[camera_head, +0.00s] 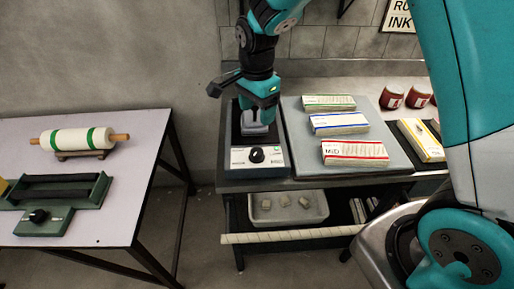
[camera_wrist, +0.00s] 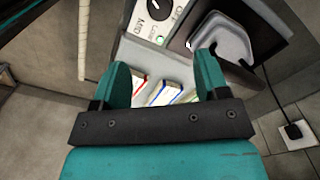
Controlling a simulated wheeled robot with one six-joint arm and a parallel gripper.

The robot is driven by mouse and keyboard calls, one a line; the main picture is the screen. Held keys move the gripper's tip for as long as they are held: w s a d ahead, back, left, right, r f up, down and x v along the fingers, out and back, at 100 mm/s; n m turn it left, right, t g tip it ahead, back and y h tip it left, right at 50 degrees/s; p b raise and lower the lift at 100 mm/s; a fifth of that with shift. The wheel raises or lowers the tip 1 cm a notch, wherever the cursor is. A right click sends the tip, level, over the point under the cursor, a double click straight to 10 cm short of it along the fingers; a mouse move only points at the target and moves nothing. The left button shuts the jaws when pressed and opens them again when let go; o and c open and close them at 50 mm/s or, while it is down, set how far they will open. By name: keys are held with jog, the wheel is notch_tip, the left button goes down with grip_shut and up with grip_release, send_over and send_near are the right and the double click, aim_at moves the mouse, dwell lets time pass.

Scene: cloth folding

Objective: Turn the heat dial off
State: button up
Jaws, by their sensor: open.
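The heat dial (camera_head: 256,155) is a black knob on the white front panel of a small hot plate (camera_head: 240,161) in the head view. Labels such as MID, OFF and Low show around the dial in the wrist view (camera_wrist: 157,9), where it is cut by the top edge. Its pointer is too small to read surely.
A grey board (camera_head: 296,134) with several banded packets lies right of the hot plate. Red jars (camera_head: 391,97) stand at the back right. A left table (camera_head: 120,190) holds a roller (camera_head: 75,139) and a green device (camera_head: 60,220) with its own black knob. A gap separates both tables.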

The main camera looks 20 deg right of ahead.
aim_at(257, 151)
notch_tip(257, 151, down, 14)
jog(key=p, duration=0.2)
jog(key=shift+f+p, duration=0.1)
jog(key=shift+p, duration=0.25)
jog(key=shift+c, duration=0.2)
jog(key=c, duration=0.9)
